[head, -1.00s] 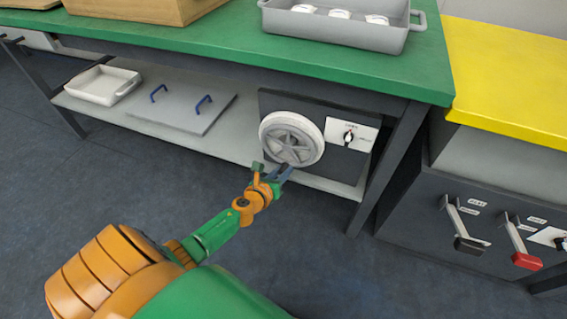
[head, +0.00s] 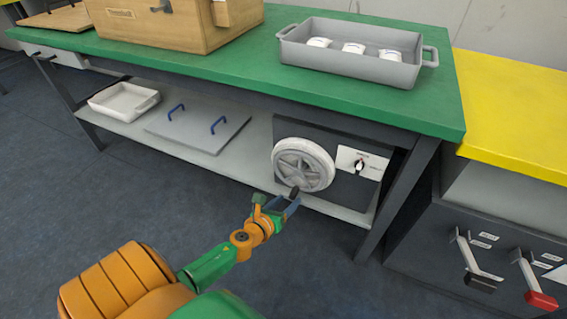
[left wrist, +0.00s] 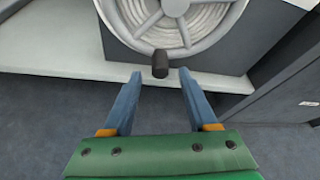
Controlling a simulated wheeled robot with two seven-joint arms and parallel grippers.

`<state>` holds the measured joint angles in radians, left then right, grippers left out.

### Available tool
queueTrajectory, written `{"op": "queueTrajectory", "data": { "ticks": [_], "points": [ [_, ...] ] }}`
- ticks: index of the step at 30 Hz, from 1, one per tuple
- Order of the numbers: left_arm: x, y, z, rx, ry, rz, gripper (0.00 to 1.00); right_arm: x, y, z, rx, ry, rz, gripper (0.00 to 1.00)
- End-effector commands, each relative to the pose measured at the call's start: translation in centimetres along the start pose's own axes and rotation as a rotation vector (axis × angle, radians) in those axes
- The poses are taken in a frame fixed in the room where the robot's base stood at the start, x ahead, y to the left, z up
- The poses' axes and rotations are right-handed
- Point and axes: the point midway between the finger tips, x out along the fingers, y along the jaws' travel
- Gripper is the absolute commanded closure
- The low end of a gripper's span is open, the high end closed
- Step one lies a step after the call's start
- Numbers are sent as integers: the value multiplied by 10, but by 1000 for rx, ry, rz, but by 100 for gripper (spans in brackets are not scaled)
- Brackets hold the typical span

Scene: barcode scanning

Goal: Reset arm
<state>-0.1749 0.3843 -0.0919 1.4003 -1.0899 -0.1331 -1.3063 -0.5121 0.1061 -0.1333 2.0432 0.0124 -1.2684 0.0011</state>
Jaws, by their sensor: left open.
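My left gripper (head: 277,205) is open and empty, in front of the lower shelf. Its two blue fingers (left wrist: 159,82) show apart in the left wrist view. A grey-white spoked wheel (head: 303,165) on a dark box stands just beyond the fingertips. The wheel also fills the top of the left wrist view (left wrist: 197,32), and its dark handle knob (left wrist: 160,66) lies between and beyond the fingertips, with no finger seen closed on it. My right gripper is not in view.
The green table (head: 240,60) holds a grey tray (head: 355,66) with white round items and a wooden box (head: 190,32). Its lower shelf (head: 258,150) holds a white tray (head: 122,103) and a grey lid with blue handles (head: 197,130). A yellow-topped cabinet (head: 510,110) with levers stands at right.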

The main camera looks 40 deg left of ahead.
Motion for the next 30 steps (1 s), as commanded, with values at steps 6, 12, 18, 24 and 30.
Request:
{"op": "queueTrajectory", "data": {
  "ticks": [6, 12, 18, 24, 30],
  "points": [
    [-28, 0, 0, 1, 1, 0, 42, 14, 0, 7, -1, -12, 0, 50],
    [-29, 0, 0, 1, -1, -1, 42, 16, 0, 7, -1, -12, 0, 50],
    [-29, 0, 0, 1, 0, -1, 42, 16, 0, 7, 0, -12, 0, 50],
    [-48, 15, -22, -726, -16, 222, 42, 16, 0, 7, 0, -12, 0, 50],
    [-117, -4, -127, -1906, 25, 813, 42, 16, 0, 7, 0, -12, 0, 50]
  ]
}}
